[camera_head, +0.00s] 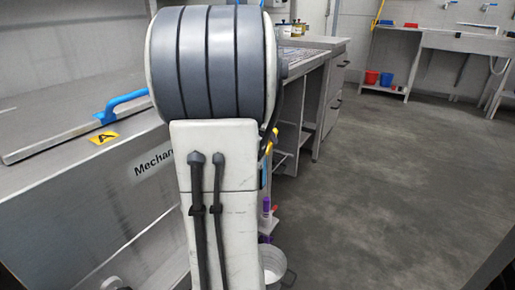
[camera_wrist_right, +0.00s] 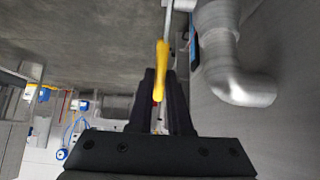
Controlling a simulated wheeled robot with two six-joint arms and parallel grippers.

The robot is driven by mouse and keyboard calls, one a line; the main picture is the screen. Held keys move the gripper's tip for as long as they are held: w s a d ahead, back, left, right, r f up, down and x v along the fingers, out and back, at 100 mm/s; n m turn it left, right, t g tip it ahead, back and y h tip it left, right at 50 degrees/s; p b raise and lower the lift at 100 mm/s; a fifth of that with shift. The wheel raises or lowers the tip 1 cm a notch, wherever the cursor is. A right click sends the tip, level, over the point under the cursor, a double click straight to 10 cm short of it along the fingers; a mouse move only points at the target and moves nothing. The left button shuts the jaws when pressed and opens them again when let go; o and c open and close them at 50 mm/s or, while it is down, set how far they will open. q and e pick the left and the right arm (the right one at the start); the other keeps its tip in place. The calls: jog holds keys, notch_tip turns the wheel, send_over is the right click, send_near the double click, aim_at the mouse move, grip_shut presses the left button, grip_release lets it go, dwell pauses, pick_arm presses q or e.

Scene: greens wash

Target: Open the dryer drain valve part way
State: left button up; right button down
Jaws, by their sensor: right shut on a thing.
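The yellow valve handle (camera_wrist_right: 161,68) shows in the right wrist view, beside a grey drain pipe elbow (camera_wrist_right: 238,85). My right gripper (camera_wrist_right: 159,84) has its two black fingers closed around the handle's near end. How far the handle is turned is hard to tell. In the head view my right arm hides the gripper and most of the valve area; a small yellow piece (camera_head: 268,148), possibly the handle, shows at the arm's edge. The steel machine (camera_head: 105,205), with a partly hidden "Mechan..." label, stands at left. My left gripper is not in view.
A steel lid with a blue handle (camera_head: 122,106) tops the machine. A pale bucket (camera_head: 272,264) stands low beside my arm. A counter (camera_head: 310,62) runs behind; red (camera_head: 371,77) and blue (camera_head: 386,80) tubs sit far back. The floor (camera_head: 400,190) at right is clear.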

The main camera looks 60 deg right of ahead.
dwell(0.5)
jog(key=c, duration=0.8)
grip_release()
jog(key=shift+c, duration=0.2)
jog(key=p+v, duration=0.3)
jog(key=v, duration=0.7)
jog(key=shift+a, duration=0.2)
jog(key=shift+r, duration=0.15)
